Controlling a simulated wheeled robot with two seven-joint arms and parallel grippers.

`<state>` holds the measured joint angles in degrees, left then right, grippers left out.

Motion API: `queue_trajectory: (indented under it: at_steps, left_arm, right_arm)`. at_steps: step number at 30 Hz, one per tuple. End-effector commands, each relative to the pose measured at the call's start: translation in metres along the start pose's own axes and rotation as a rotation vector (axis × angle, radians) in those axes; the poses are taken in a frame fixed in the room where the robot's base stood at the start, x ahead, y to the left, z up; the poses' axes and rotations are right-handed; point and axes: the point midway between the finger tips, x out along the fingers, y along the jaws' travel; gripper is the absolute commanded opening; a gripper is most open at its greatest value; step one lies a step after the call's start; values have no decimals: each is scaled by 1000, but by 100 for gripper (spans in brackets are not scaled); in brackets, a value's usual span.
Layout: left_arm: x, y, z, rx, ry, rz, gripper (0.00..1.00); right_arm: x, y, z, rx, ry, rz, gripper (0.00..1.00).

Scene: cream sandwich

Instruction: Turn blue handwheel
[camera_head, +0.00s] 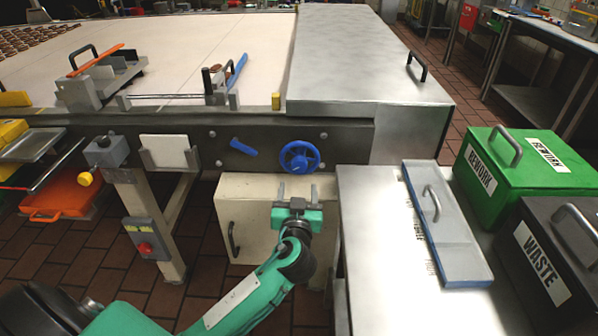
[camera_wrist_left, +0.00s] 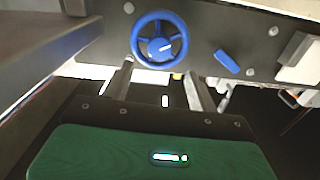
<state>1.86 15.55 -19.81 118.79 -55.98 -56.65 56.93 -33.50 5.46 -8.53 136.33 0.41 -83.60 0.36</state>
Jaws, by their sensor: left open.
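The blue handwheel (camera_head: 299,157) is mounted on the dark front panel of the conveyor table. It is a spoked ring with a hub, and it also shows at the top of the left wrist view (camera_wrist_left: 159,40). My left gripper (camera_head: 296,192) is just below the handwheel in the head view, with its two fingers apart and pointing toward the panel. In the left wrist view, the fingers (camera_wrist_left: 158,82) are spread with nothing between them, and the wheel appears beyond their tips. I cannot tell the exact gap to the wheel. My right gripper is not in view.
A blue lever (camera_head: 243,147) sits left of the wheel on the same panel. A cream cabinet (camera_head: 262,222) stands below.

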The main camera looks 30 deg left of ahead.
Motion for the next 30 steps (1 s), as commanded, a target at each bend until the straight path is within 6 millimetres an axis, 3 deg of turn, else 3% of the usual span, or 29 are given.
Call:
queue_trajectory:
  at_steps: [6,12,25,30]
  left_arm:
    - [44,0,-1,4,2,-1,59]
    - [68,0,0,3,0,0,59]
    - [77,0,0,1,-1,1,59]
    - [77,0,0,1,-1,1,26]
  right_arm:
    - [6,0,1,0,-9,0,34]
    - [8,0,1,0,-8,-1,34]
    - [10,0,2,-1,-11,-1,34]
    - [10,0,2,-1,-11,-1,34]
